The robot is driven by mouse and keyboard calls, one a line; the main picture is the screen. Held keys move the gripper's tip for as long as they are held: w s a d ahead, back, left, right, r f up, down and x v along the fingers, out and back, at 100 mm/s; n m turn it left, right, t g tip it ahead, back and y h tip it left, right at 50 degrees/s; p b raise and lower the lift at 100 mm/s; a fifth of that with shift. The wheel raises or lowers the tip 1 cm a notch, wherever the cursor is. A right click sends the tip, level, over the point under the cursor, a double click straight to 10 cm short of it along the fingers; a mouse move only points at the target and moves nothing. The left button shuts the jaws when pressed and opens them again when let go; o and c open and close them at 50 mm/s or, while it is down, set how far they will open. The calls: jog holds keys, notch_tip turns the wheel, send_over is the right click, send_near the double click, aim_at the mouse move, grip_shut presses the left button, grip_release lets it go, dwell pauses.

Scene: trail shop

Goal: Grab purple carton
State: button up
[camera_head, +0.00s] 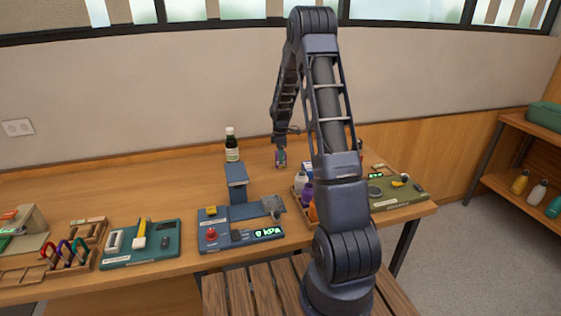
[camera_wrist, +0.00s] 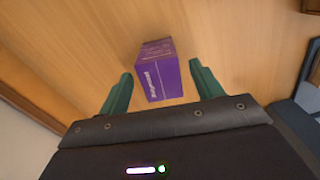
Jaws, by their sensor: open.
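The purple carton (camera_wrist: 163,80) stands on the wooden table in the wrist view, with white lettering on its side. My gripper (camera_wrist: 157,78) is open, with one green finger to the left of the carton and one to the right. Gaps show between the fingers and the carton, and the carton's near end lies between the fingertips. In the head view my gripper (camera_head: 281,158) is low over the back of the table, and the carton can hardly be made out there.
A blue device (camera_head: 240,235) with a pressure display, a teal tray (camera_head: 142,246) and an olive tray (camera_head: 397,192) line the front. The table (camera_head: 180,180) is bare at back left.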

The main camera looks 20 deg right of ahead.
aim_at(278, 165)
notch_tip(278, 165, down, 3)
jog(key=shift+r, duration=0.1)
jog(key=c, duration=1.1)
jog(key=shift+c, duration=0.2)
jog(key=shift+r, duration=0.1)
